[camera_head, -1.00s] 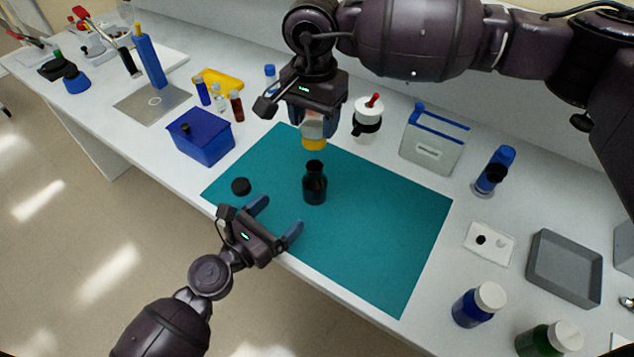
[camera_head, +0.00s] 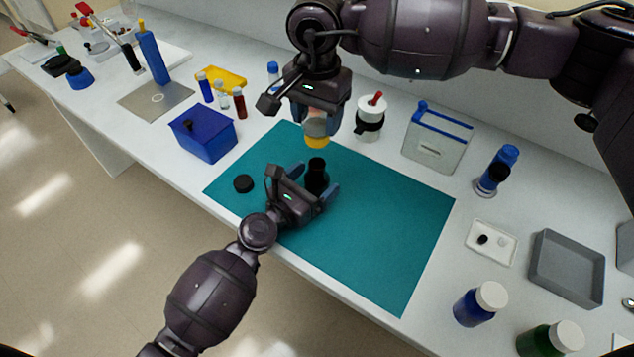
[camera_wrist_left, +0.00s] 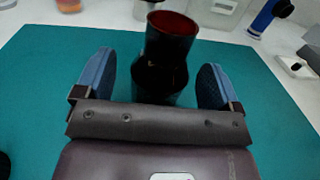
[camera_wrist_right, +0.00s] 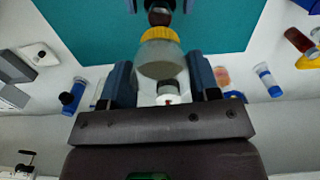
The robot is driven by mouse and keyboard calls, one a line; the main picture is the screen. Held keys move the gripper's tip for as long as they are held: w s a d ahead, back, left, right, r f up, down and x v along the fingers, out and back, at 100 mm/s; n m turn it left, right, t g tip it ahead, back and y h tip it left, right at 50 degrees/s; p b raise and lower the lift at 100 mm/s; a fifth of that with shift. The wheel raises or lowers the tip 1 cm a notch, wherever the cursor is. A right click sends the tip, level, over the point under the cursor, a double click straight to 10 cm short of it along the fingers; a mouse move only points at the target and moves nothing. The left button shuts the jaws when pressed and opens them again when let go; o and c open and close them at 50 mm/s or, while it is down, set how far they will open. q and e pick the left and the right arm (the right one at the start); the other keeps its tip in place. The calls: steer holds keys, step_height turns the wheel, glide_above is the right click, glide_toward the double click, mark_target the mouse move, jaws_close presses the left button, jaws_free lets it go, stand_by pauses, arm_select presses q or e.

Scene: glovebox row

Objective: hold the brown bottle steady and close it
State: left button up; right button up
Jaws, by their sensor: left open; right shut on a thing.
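The brown bottle (camera_head: 316,176), very dark, stands upright and open-mouthed on the teal mat (camera_head: 390,235). In the left wrist view the bottle (camera_wrist_left: 168,50) shows its reddish inside and stands between the fingers. My left gripper (camera_head: 317,184) is open around its body, with a gap visible on each side. My right gripper (camera_head: 315,118) is shut on a grey piece with a yellow rim (camera_head: 317,142), held above and behind the bottle. In the right wrist view this yellow-rimmed piece (camera_wrist_right: 160,58) sits between the fingers. A black cap (camera_head: 243,184) lies on the mat, left of the bottle.
A blue box (camera_head: 203,138) and small vials (camera_head: 222,95) stand left of the mat. A white bottle with a red tip (camera_head: 370,118) and a grey rack (camera_head: 437,140) stand behind it. The mat's right part is clear. A blue bottle (camera_head: 480,303) stands near the front right.

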mark_target(317, 145)
arm_select(q)
steer(key=shift+x, duration=0.85)
steer(key=c, duration=1.4)
arm_select(e)
steer(key=shift+f, duration=2.5)
steer(key=shift+f, duration=0.85)
steer(key=shift+f, duration=0.55)
